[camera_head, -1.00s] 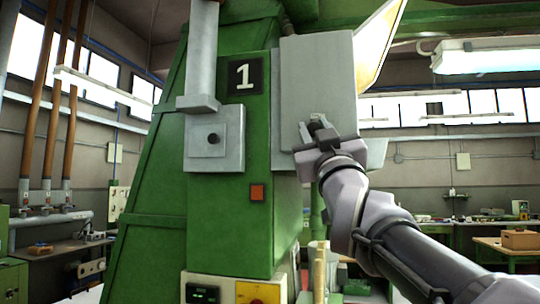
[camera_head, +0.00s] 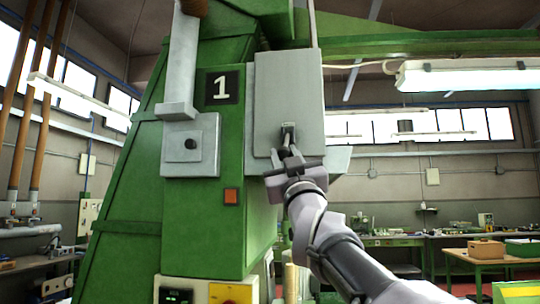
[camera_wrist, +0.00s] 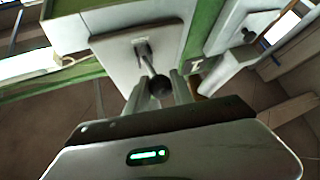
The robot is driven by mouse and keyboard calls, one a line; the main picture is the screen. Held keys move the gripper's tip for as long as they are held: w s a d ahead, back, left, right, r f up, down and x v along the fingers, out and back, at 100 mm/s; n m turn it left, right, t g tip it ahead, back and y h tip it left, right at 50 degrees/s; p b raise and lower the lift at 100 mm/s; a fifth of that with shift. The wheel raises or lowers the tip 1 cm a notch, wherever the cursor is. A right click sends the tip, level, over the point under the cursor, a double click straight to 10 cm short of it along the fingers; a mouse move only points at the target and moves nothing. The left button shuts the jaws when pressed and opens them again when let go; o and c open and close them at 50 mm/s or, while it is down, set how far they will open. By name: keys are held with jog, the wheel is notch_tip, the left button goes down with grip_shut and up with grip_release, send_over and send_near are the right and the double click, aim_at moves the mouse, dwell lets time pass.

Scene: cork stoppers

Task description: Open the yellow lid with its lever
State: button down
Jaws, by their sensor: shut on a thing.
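A grey box front (camera_head: 289,85) is on the side of the green machine, right of the number 1 plate. A short lever (camera_head: 288,132) sticks out of its lower part. My gripper (camera_head: 289,152) is at the lever, in front of the grey face. In the wrist view, my gripper (camera_wrist: 163,90) has its fingers shut around the lever's dark round knob (camera_wrist: 160,84), and the thin stem runs up to the grey plate. A thin upright strip (camera_head: 312,24) above the box's right corner may be the lid seen edge-on. No yellow lid face shows clearly now.
The green machine (camera_head: 130,200) stands left of my arm, with a grey square plate (camera_head: 190,145) and an orange-red button (camera_head: 231,196). A hanging lamp (camera_head: 465,74) is at upper right. Workbenches with a wooden box (camera_head: 487,249) stand behind at right.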

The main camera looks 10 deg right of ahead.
jog(key=shift+w+f, duration=0.1)
jog(key=c, duration=1.4)
grip_release()
jog(key=shift+o, duration=1.4)
jog(key=shift+w+f, duration=0.1)
jog(key=shift+w, duration=0.2)
jog(key=shift+s, duration=0.2)
jog(key=b+v, duration=0.2)
jog(key=v, duration=1.5)
jog(key=shift+s+b, duration=0.25)
jog(key=shift+b, duration=0.15)
